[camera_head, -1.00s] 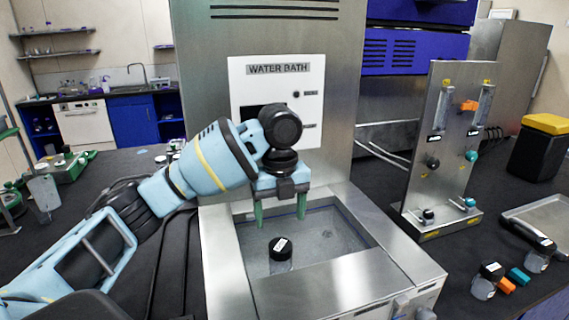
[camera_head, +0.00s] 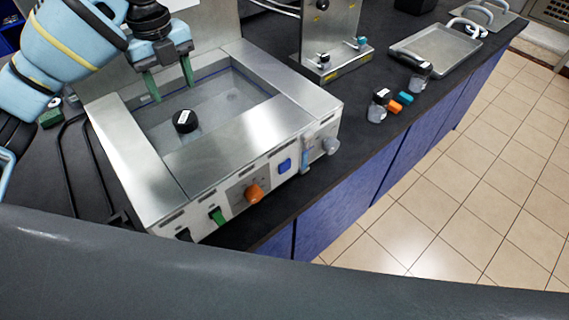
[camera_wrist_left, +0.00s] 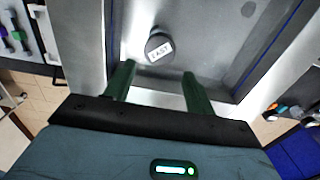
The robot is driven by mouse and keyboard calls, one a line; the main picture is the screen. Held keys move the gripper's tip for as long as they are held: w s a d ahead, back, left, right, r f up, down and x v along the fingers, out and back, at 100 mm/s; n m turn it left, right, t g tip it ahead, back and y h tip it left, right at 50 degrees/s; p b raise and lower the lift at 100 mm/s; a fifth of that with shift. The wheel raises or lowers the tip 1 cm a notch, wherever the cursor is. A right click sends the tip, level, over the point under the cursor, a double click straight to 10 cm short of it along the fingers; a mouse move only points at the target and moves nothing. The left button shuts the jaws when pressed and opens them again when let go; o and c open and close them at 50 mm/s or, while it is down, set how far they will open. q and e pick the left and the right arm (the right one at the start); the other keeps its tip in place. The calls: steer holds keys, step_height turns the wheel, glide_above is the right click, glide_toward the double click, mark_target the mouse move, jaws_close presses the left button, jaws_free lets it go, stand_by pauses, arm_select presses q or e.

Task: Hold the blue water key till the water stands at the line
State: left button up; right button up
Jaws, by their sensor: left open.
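The water bath (camera_head: 125,150) is a steel basin on the bench, its front panel facing me. The blue key (camera_head: 285,165) is on that panel, right of an orange knob; nothing touches it. A thin blue line (camera_head: 207,77) runs along the inner far wall; it also shows in the left wrist view (camera_wrist_left: 283,45). I cannot clearly make out the water surface. A black-capped bottle (camera_head: 186,122) stands in the basin; its label shows in the left wrist view (camera_wrist_left: 160,48). My left gripper (camera_head: 172,92) is open and empty, green fingers pointing down over the basin behind the bottle.
The panel also carries an orange knob (camera_head: 254,193) and a green switch (camera_head: 217,215). To the right stand a steel valve panel (camera_head: 330,35), two black-capped bottles, small orange and teal blocks, and a metal tray (camera_head: 440,50). Tiled floor is open beyond the bench edge.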

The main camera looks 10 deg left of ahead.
arm_select(q)
jaws_close()
stand_by(1.4)
